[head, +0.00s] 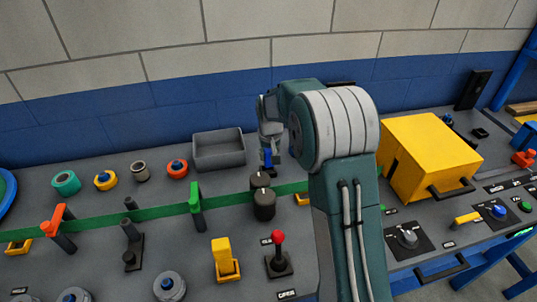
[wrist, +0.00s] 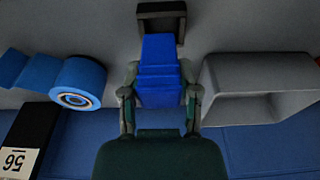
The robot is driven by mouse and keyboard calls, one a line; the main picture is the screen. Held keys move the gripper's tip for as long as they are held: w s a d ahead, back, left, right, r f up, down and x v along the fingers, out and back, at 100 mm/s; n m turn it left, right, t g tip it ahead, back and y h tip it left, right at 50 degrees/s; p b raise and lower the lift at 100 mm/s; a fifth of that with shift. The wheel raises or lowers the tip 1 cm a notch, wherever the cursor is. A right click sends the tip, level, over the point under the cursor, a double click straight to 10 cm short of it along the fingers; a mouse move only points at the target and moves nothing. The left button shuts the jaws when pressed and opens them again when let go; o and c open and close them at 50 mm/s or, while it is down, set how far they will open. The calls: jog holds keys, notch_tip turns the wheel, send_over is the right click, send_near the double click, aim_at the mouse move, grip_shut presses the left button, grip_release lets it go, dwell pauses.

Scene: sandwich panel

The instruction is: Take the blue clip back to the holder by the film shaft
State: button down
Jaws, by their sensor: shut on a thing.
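The blue clip (wrist: 160,70) is between the fingers of my gripper (wrist: 160,98) in the wrist view. In the head view the gripper (head: 268,150) hangs over the bench behind the dark rollers, with a bit of blue clip (head: 267,160) showing low on it. A dark square piece (wrist: 161,20) shows at the clip's far end; I cannot tell whether they touch or whether it is the holder. The green film (head: 110,220) runs across the bench past a dark two-part roller (head: 264,204). My arm hides part of the film's right side.
A grey open bin (head: 218,150) stands just left of the gripper; it also shows in the wrist view (wrist: 255,85). A blue roll (wrist: 78,82) and a black block marked 56 (wrist: 22,140) are on the other side. A yellow box (head: 430,150) stands right of my arm.

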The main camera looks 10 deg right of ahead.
jog(key=shift+a+f, duration=0.1)
jog(key=shift+a, duration=0.15)
jog(key=shift+d+f, duration=0.15)
jog(key=shift+f, duration=0.2)
jog(key=shift+f, duration=0.2)
jog(key=shift+f, duration=0.3)
jog(key=shift+f, duration=0.1)
jog(key=shift+f, duration=0.75)
